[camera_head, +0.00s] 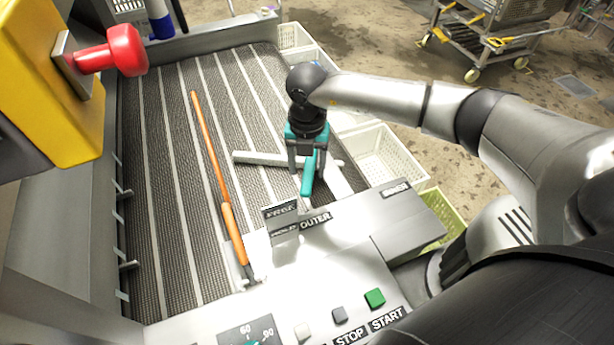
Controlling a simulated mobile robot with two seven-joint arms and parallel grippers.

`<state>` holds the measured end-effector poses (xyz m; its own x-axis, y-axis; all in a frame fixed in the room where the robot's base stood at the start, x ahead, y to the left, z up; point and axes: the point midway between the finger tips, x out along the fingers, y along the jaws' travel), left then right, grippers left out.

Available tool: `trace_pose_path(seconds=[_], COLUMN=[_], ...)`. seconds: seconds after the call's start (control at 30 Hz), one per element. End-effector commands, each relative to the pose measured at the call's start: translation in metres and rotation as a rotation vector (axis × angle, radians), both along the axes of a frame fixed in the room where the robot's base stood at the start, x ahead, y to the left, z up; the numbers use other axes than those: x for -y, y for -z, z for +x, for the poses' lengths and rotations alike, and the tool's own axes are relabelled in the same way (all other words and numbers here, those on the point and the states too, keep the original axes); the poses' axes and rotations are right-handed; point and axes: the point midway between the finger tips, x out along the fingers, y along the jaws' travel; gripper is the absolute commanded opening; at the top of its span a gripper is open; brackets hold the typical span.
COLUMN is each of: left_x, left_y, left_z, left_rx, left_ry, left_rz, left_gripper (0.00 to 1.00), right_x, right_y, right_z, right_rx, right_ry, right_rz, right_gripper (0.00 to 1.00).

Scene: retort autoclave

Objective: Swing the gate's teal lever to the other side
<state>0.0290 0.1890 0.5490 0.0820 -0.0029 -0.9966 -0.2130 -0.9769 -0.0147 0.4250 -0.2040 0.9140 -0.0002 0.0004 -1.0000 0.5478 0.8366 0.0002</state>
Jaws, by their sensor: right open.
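The gate's teal lever (308,181) shows in the head view below my right gripper, its free end pointing toward the panel with the OUTER label (315,221). A pale grey bar (258,158), which looks like part of the gate, runs across the belt to the lever's pivot area. My right gripper (307,170) points down over the lever and is open. In the picture its two grey fingers stand on either side of the lever's upper part; whether they touch it I cannot tell. The gripper hides the pivot. My left gripper is not in view.
A ribbed dark conveyor belt (165,190) fills the left, with an orange-handled rod (213,160) lying along it. A red knob (112,52) on a yellow housing (60,100) juts in at upper left. STOP and START buttons (374,298) are in front. White crates (385,155) stand right.

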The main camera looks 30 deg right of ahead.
Motion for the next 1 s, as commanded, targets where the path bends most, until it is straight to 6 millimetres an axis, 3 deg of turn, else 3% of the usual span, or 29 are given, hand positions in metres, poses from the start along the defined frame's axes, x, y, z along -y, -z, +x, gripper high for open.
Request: trace_pose_path(seconds=[0.1, 0.23, 0.63, 1.0], left_x=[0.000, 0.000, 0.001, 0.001], left_y=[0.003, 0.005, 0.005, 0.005], left_z=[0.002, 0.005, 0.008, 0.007], left_rx=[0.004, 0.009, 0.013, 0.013], left_ry=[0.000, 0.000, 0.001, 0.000], left_rz=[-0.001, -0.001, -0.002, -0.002], left_gripper=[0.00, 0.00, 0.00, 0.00], right_x=[0.000, 0.000, 0.000, 0.000], right_y=[0.021, 0.034, 0.040, 0.039], right_z=[0.000, 0.000, 0.000, 0.000], right_rx=[-0.002, -0.001, 0.001, 0.001], right_ry=[0.002, 0.000, 0.000, 0.000], right_rz=[-0.001, 0.000, -0.001, -0.001], right_gripper=[0.62, 0.62, 0.61, 0.20])
